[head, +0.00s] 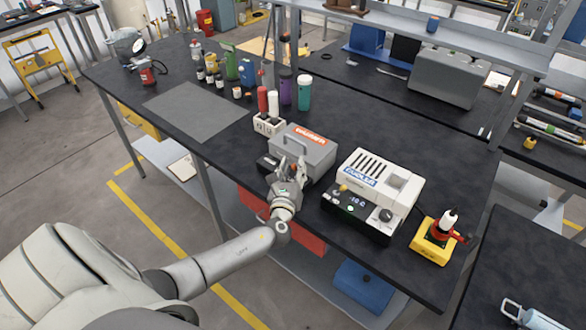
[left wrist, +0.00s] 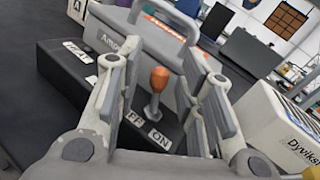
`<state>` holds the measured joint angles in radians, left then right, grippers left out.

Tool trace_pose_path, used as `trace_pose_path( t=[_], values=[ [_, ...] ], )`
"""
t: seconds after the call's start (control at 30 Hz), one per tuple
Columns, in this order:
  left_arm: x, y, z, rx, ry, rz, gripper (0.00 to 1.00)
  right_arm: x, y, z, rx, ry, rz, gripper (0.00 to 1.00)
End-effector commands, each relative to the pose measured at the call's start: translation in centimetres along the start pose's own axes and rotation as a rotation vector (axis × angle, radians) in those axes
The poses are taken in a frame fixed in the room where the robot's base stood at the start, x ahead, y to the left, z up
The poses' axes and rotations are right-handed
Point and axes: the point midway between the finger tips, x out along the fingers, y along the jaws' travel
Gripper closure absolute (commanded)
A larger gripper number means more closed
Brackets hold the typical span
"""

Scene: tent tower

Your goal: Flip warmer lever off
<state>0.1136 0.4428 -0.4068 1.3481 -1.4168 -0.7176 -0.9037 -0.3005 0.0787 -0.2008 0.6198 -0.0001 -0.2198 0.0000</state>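The warmer (head: 308,150) is a grey box with a handle and an orange label near the front edge of the dark bench. In the left wrist view the warmer (left wrist: 185,62) has a black front base with OFF and ON labels. Its lever (left wrist: 158,82) has an orange knob on a metal stem and rises between those labels. Which side it is set to is hard to tell. My left gripper (head: 290,168) is at the warmer's front. In the left wrist view its open fingers (left wrist: 161,65) stand on both sides of the lever, with gaps visible. My right gripper is out of view.
A white chiller (head: 372,193) stands right of the warmer, with a yellow-based device (head: 434,240) beyond it.

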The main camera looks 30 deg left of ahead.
Motion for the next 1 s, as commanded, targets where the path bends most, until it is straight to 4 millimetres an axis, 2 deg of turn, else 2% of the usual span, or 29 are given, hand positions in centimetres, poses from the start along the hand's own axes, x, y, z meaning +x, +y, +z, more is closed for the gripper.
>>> trace_pose_path(
  t=[0.03,0.2,0.27,0.43,0.7,1.0],
  values=[
    [-0.02,-0.01,-0.01,0.0,0.0,0.0,0.72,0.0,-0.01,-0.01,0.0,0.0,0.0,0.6],
    [-0.03,0.0,-0.01,0.0,0.0,0.0,0.94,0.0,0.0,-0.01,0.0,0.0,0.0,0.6],
    [-0.03,0.0,-0.01,0.0,0.0,0.0,1.0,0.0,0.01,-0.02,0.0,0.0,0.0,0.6],
    [0.0,0.06,0.04,-0.013,0.007,0.002,1.0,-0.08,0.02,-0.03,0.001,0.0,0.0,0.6],
    [0.29,0.62,0.05,-0.145,0.075,0.02,1.0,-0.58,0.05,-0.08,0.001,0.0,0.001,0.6],
    [0.32,0.71,-0.05,-0.155,0.08,0.022,1.0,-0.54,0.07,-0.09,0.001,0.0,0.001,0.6]
  ],
)
